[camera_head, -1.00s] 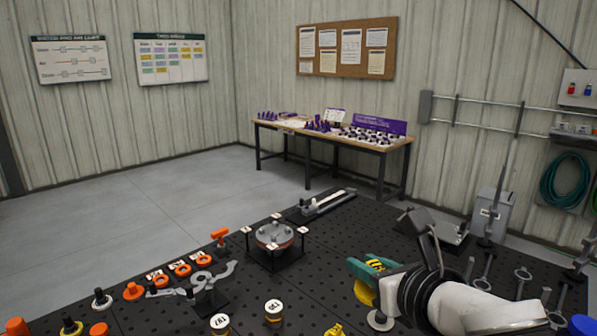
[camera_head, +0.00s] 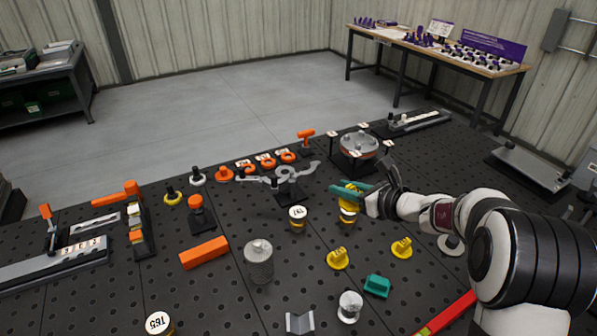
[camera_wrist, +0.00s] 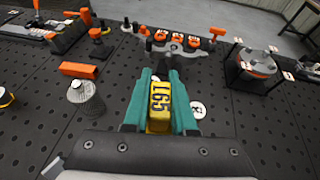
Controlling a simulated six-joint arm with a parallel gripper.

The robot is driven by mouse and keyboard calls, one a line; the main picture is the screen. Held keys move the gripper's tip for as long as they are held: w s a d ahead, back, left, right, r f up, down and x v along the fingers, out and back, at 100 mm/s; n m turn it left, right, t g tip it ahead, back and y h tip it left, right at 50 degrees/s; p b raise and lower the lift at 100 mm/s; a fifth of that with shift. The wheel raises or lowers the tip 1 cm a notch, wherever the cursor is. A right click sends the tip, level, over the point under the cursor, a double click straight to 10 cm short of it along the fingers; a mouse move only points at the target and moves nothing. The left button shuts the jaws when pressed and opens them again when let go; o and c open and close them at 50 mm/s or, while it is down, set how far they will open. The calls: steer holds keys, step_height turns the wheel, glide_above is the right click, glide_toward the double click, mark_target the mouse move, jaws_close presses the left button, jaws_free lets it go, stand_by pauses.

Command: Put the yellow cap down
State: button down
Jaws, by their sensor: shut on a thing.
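My gripper (camera_head: 347,190), with green fingers, is shut on a yellow cap (camera_head: 350,194). The held cap (camera_wrist: 158,108) shows dark number markings between the fingers in the wrist view. In the head view it overlaps the top of a jar (camera_head: 348,217); whether they touch I cannot tell. A second jar (camera_head: 298,219) with a white numbered top stands just left. Two other yellow caps, one at left (camera_head: 338,259) and one at right (camera_head: 401,248), lie on the black perforated bench (camera_head: 230,300).
A grey knurled cylinder (camera_head: 259,262), an orange block (camera_head: 204,253) and a green block (camera_head: 377,286) stand nearer. A grey wrench-like part (camera_head: 290,175) and a round fixture (camera_head: 357,150) lie beyond the jars. A jar marked 165 (camera_head: 157,322) is at front left. Bare bench lies between these things.

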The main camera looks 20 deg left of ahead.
steer(key=a+f+n+g+y, duration=0.1)
steer(key=a+f+n+g, duration=0.1)
steer(key=a+f, duration=0.85)
glide_above(266, 238)
steer(key=s+d, duration=0.1)
steer(key=s, duration=0.1)
step_height(266, 238, down, 8)
steer(key=shift+f, duration=0.2)
step_height(266, 238, down, 3)
steer(key=shift+a+f, duration=0.1)
steer(key=shift+f, duration=0.35)
steer(key=shift+f, duration=0.2)
steer(key=c, duration=0.8)
jaws_free()
steer(key=shift+o, duration=0.4)
